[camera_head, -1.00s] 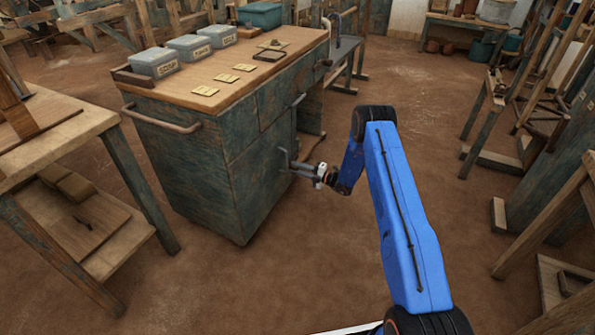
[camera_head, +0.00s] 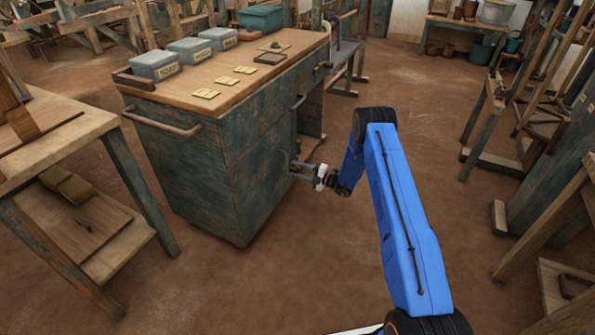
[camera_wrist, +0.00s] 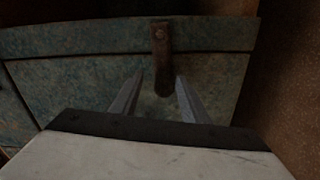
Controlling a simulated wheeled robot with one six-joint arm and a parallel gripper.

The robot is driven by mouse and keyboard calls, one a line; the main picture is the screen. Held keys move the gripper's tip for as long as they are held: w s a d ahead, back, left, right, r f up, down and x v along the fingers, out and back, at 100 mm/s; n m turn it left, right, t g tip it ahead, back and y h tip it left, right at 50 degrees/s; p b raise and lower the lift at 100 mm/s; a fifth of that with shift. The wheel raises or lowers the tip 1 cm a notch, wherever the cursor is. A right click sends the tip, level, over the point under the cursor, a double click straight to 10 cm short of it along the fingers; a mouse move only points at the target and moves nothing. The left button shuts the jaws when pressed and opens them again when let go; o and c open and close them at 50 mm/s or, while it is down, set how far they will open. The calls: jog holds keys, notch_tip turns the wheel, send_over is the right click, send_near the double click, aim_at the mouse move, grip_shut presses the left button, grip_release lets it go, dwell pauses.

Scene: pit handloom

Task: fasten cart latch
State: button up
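The cart (camera_head: 200,160) is a teal, worn wooden body with a wooden top, standing left of my arm. In the wrist view, the latch (camera_wrist: 161,50) is a narrow rusty-brown strip hanging from a pivot on the teal cart face (camera_wrist: 75,75). It points nearly straight down, its rounded lower end lying between my fingers in the picture. My gripper (camera_wrist: 161,90) is open, one finger on each side of that end; contact cannot be told. In the head view, my gripper (camera_head: 297,170) is at the cart's right-hand side, and the latch cannot be made out there.
Grey lidded boxes (camera_head: 188,50) and small tan cards (camera_head: 225,81) lie on the cart top. A wooden table (camera_head: 65,130) stands close on the left. Wooden frames (camera_head: 545,120) stand on the right. The brown floor (camera_head: 300,270) in front of the cart is open.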

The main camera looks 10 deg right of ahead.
jog(key=shift+d, duration=0.1)
jog(key=v, duration=1.7)
jog(key=shift+s, duration=0.15)
